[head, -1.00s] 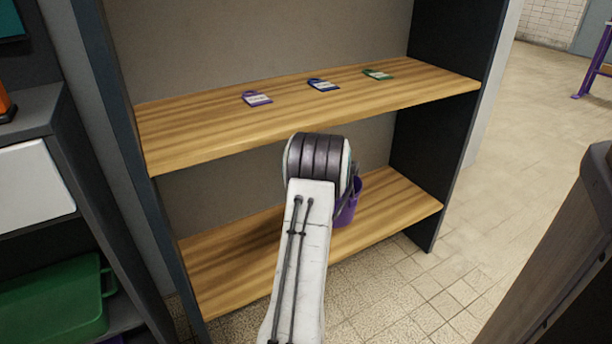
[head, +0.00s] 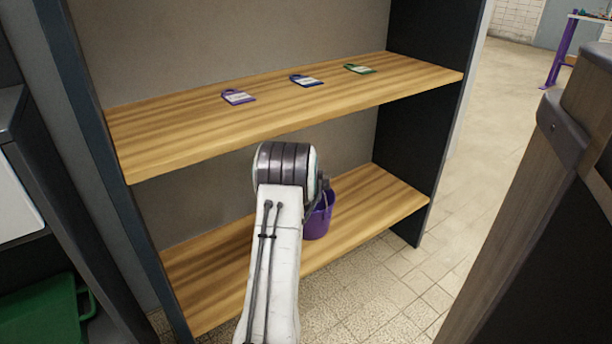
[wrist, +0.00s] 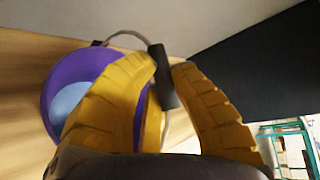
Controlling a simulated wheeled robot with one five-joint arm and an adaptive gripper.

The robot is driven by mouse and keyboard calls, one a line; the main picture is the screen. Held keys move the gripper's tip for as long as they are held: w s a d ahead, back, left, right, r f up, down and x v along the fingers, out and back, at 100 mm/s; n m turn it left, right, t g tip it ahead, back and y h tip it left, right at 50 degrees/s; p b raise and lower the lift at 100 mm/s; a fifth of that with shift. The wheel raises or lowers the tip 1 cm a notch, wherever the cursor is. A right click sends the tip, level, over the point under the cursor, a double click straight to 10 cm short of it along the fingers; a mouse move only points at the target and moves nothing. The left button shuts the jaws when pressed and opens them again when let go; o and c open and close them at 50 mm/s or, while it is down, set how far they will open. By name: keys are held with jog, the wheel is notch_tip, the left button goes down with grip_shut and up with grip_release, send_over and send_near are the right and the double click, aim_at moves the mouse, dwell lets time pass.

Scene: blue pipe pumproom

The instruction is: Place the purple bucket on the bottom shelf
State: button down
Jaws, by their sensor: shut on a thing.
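The purple bucket (head: 319,218) shows in the head view just right of my arm, at the bottom shelf (head: 372,205); my arm hides part of it. I cannot tell whether its base touches the wood. In the wrist view the bucket (wrist: 62,88) is at the left, with something light blue inside. My gripper (wrist: 166,70) has yellow ribbed fingers, shut on the dark grip of the bucket's wire handle. In the head view the fingers are hidden behind my arm.
The upper shelf (head: 180,135) holds a purple tag (head: 238,97), a blue tag (head: 306,80) and a green tag (head: 360,68). A dark side panel (head: 422,120) bounds the shelves at the right. A green bin (head: 40,315) is at lower left. A wooden cabinet (head: 520,190) stands at the right.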

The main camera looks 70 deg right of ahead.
jog(key=shift+r, duration=0.15)
jog(key=c, duration=1.2)
grip_release()
jog(key=shift+f, duration=0.2)
jog(key=shift+r, duration=0.1)
jog(key=shift+a+r, duration=0.15)
jog(key=shift+p+v, duration=4.35)
jog(key=shift+v, duration=1.5)
